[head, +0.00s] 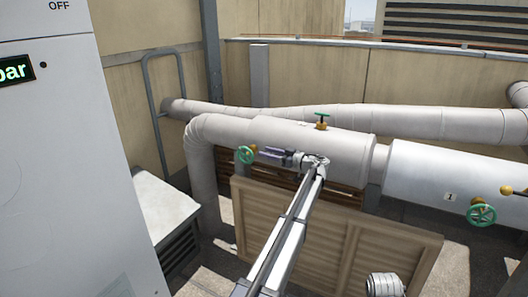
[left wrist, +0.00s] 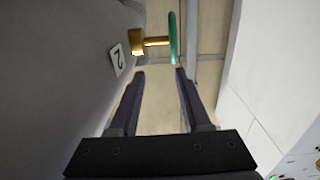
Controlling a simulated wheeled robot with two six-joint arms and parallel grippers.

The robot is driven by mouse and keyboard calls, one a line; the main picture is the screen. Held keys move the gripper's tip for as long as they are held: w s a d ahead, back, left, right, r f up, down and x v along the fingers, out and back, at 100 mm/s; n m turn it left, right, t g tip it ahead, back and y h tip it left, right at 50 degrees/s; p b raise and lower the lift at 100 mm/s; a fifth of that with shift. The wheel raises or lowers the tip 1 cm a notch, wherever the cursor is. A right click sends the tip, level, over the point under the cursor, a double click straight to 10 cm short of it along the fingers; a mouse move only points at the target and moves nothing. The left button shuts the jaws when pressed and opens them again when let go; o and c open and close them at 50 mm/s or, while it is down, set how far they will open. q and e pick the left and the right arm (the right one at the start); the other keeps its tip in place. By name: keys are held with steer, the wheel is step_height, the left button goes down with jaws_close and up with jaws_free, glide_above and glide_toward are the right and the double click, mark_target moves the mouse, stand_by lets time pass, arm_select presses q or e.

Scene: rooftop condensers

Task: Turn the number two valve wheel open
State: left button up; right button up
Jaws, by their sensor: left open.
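The number two valve wheel (head: 246,155) is green with a brass hub, on the left part of the thick grey pipe. In the left wrist view the wheel (left wrist: 174,38) shows edge-on, on a brass stem (left wrist: 155,42) beside a white plate marked 2 (left wrist: 117,60). My left gripper (head: 262,152) is right of the wheel in the head view. In the left wrist view its two dark fingers (left wrist: 160,72) are apart with nothing between them. The wheel lies just beyond the fingertips, nearer the right finger; contact is not visible. My right gripper is not in view.
A second green wheel (head: 322,116) stands on top of the pipe (head: 345,150). Another green wheel (head: 482,213) is at the right near a plate marked 1 (head: 450,197). A slatted wooden panel (head: 335,240) stands below the pipe. A white cabinet (head: 65,170) fills the left.

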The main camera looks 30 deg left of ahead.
mark_target(249, 153)
arm_select(q)
steer(key=a, duration=0.3)
steer(key=shift+w+a, duration=0.1)
steer(key=shift+a, duration=0.1)
steer(key=shift+w, duration=0.15)
steer(key=shift+a, duration=0.1)
jaws_close()
steer(key=c, duration=0.7)
jaws_free()
steer(key=o, duration=0.7)
